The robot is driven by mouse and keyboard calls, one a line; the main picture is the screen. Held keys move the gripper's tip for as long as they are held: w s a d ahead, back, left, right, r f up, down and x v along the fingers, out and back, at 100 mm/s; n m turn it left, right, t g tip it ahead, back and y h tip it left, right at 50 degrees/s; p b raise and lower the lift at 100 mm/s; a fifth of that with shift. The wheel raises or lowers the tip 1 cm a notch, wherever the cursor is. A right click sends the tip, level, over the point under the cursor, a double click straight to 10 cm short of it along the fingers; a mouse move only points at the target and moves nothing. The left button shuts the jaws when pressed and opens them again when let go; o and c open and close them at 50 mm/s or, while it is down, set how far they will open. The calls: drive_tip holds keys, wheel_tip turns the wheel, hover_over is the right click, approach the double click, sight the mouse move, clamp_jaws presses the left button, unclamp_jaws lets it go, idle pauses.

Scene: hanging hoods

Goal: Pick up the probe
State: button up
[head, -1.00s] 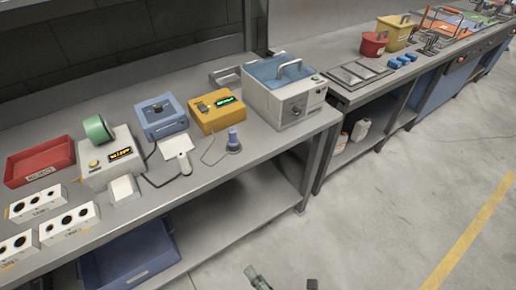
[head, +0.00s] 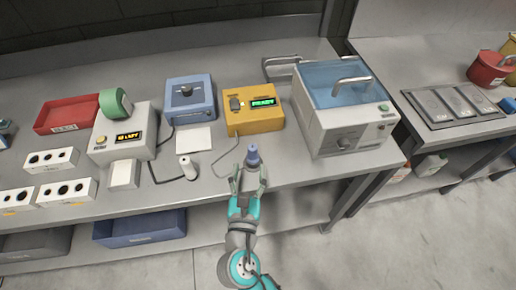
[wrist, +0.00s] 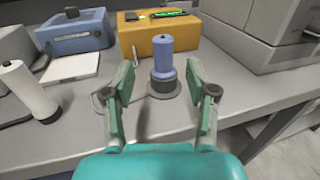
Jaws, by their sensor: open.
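The probe (wrist: 163,60) looks like an upright blue-violet handle on a dark round base, standing on the grey bench near its front edge. It also shows in the head view (head: 252,156), with its lower part hidden by my gripper (head: 250,172). A thin cable (head: 226,165) runs beside it toward the yellow box. In the wrist view my gripper (wrist: 160,78) is open, one finger on each side of the probe. I see gaps between the fingers and the handle. I cannot tell whether the probe is fully between the fingertips or just beyond them.
Behind the probe is a yellow box (head: 253,110) with a green display. A blue box (head: 191,102) and a white handle on a cord (head: 187,168) are to the left. A large grey bath with a blue lid (head: 345,105) stands to the right.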

sight(252, 154)
drive_tip(key=shift+w+d+f, duration=0.1)
drive_tip(key=shift+w, duration=1.85)
drive_tip(key=shift+w+d+f, duration=0.1)
drive_tip(key=shift+w, duration=1.85)
drive_tip(key=shift+r, duration=0.1)
clamp_jaws()
